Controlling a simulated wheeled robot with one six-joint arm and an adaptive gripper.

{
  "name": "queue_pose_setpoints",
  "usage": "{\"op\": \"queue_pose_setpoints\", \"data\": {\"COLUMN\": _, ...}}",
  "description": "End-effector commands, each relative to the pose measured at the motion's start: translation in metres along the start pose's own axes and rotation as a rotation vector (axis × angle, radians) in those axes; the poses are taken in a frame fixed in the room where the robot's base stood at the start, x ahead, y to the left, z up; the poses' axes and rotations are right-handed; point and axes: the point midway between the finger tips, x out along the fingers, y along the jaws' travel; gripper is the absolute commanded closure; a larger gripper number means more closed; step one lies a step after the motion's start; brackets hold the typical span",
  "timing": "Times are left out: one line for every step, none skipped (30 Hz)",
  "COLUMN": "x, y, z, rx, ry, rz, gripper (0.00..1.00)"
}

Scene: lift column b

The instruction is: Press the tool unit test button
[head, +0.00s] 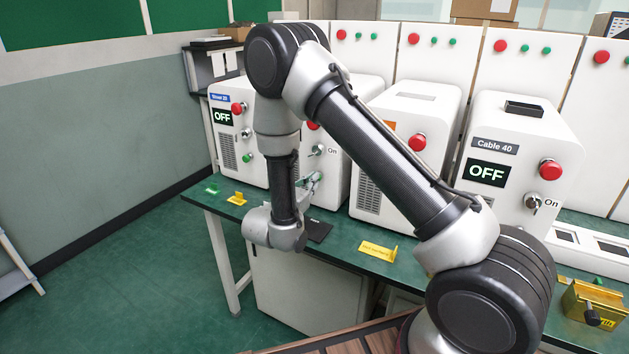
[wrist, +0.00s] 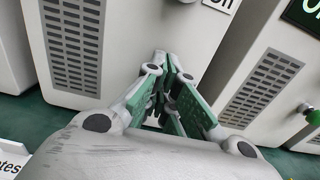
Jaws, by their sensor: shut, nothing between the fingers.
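My gripper (head: 313,180) is shut and empty, in front of the second white unit (head: 337,185) from the left. In the wrist view my gripper's fingertips (wrist: 168,68) point at the lower front of a white unit (wrist: 135,30), right of its vent. Whether they touch it I cannot tell. No label in view clearly reads "tool". The second unit's name and any green button on it are hidden by my arm and fingers. A green button (wrist: 308,108) shows on the unit to the right in the wrist view. Another green button (head: 247,158) is on the leftmost unit.
The leftmost unit (head: 258,125) and the "Cable 40" unit (head: 520,155) show OFF. Red buttons (head: 417,142) and key switches (head: 533,202) sit on the fronts. Yellow signs (head: 378,250) and a dark pad (head: 320,231) lie on the green bench along its front edge.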

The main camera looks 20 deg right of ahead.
Motion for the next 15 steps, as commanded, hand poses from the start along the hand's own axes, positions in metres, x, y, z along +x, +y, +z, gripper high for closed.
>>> {"op": "queue_pose_setpoints", "data": {"x": 0.000, "y": 0.000, "z": 0.000, "rx": 0.000, "ry": 0.000, "rz": 0.000, "gripper": 1.00}}
{"op": "queue_pose_setpoints", "data": {"x": 0.000, "y": 0.000, "z": 0.000, "rx": 0.000, "ry": 0.000, "rz": 0.000, "gripper": 1.00}}
{"op": "queue_pose_setpoints", "data": {"x": 0.000, "y": 0.000, "z": 0.000, "rx": 0.000, "ry": 0.000, "rz": 0.000, "gripper": 1.00}}
{"op": "queue_pose_setpoints", "data": {"x": 0.000, "y": 0.000, "z": 0.000, "rx": 0.000, "ry": 0.000, "rz": 0.000, "gripper": 1.00}}
{"op": "queue_pose_setpoints", "data": {"x": 0.000, "y": 0.000, "z": 0.000, "rx": 0.000, "ry": 0.000, "rz": 0.000, "gripper": 1.00}}
{"op": "queue_pose_setpoints", "data": {"x": 0.000, "y": 0.000, "z": 0.000, "rx": 0.000, "ry": 0.000, "rz": 0.000, "gripper": 1.00}}
{"op": "queue_pose_setpoints", "data": {"x": 0.000, "y": 0.000, "z": 0.000, "rx": 0.000, "ry": 0.000, "rz": 0.000, "gripper": 1.00}}
{"op": "queue_pose_setpoints", "data": {"x": -0.001, "y": 0.000, "z": 0.000, "rx": 0.000, "ry": 0.000, "rz": 0.000, "gripper": 1.00}}
{"op": "queue_pose_setpoints", "data": {"x": -0.002, "y": 0.000, "z": 0.000, "rx": 0.000, "ry": 0.000, "rz": 0.000, "gripper": 1.00}}
{"op": "queue_pose_setpoints", "data": {"x": -0.003, "y": 0.000, "z": 0.000, "rx": 0.000, "ry": 0.000, "rz": 0.001, "gripper": 1.00}}
{"op": "queue_pose_setpoints", "data": {"x": -0.004, "y": 0.001, "z": 0.000, "rx": 0.000, "ry": 0.000, "rz": 0.001, "gripper": 1.00}}
{"op": "queue_pose_setpoints", "data": {"x": -0.007, "y": 0.001, "z": 0.000, "rx": 0.000, "ry": 0.000, "rz": 0.002, "gripper": 1.00}}
{"op": "queue_pose_setpoints", "data": {"x": -0.009, "y": 0.001, "z": 0.000, "rx": 0.000, "ry": 0.000, "rz": 0.002, "gripper": 1.00}}
{"op": "queue_pose_setpoints", "data": {"x": -0.011, "y": 0.001, "z": 0.000, "rx": 0.000, "ry": 0.000, "rz": 0.002, "gripper": 1.00}}
{"op": "queue_pose_setpoints", "data": {"x": -0.013, "y": 0.001, "z": 0.000, "rx": 0.001, "ry": 0.000, "rz": 0.002, "gripper": 1.00}}
